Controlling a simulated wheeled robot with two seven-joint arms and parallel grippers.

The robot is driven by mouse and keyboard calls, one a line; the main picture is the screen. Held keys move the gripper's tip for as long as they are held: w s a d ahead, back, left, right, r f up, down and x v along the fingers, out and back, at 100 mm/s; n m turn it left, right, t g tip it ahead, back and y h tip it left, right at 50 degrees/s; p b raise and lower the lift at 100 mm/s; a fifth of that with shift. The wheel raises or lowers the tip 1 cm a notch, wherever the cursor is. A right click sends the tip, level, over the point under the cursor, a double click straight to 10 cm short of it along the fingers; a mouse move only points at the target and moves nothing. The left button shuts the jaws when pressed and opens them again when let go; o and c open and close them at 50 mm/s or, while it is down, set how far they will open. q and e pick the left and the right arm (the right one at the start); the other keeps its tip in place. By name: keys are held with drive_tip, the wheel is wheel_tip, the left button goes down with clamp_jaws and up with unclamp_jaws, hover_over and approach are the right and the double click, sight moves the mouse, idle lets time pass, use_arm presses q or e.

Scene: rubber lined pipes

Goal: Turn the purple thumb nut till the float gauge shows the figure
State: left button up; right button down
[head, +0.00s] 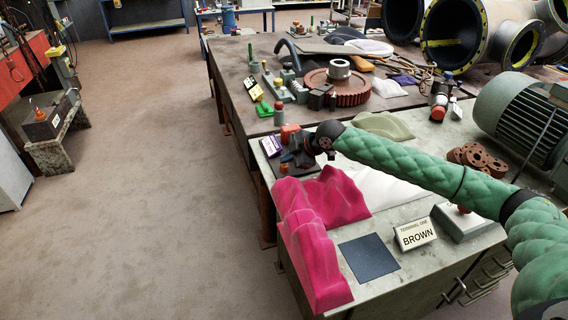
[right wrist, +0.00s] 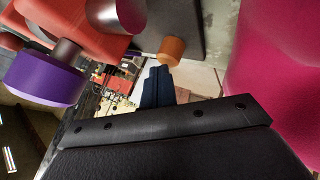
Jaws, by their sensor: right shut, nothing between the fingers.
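The purple thumb nut (right wrist: 45,80) shows in the right wrist view at the left, on a metal stem from an orange-red body (right wrist: 90,28). My right gripper (right wrist: 158,76) is shut and empty, its dark fingers together at the middle of that view. The nut is to the left of the fingertips and apart from them in the picture. In the head view my right gripper (head: 292,161) is beside the small orange-red fitting (head: 289,132) at the bench's left edge. I cannot make out the float gauge or its figure. My left gripper is not in view.
Magenta cloth (head: 318,230) drapes over the near bench, close to the gripper. An orange knob (right wrist: 172,50) is beyond the fingertips. A sign reading BROWN (head: 416,235) and a dark square pad (head: 368,257) lie nearer.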

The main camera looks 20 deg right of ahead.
sight(287, 165)
drive_tip(key=shift+f, duration=0.15)
idle(0.4)
drive_tip(key=shift+r+p, duration=0.8)
drive_tip(key=shift+r, duration=0.2)
drive_tip(key=shift+r, duration=0.15)
drive_tip(key=shift+r+p, duration=2.05)
drive_tip(key=shift+r, duration=0.35)
drive_tip(key=shift+f, duration=0.1)
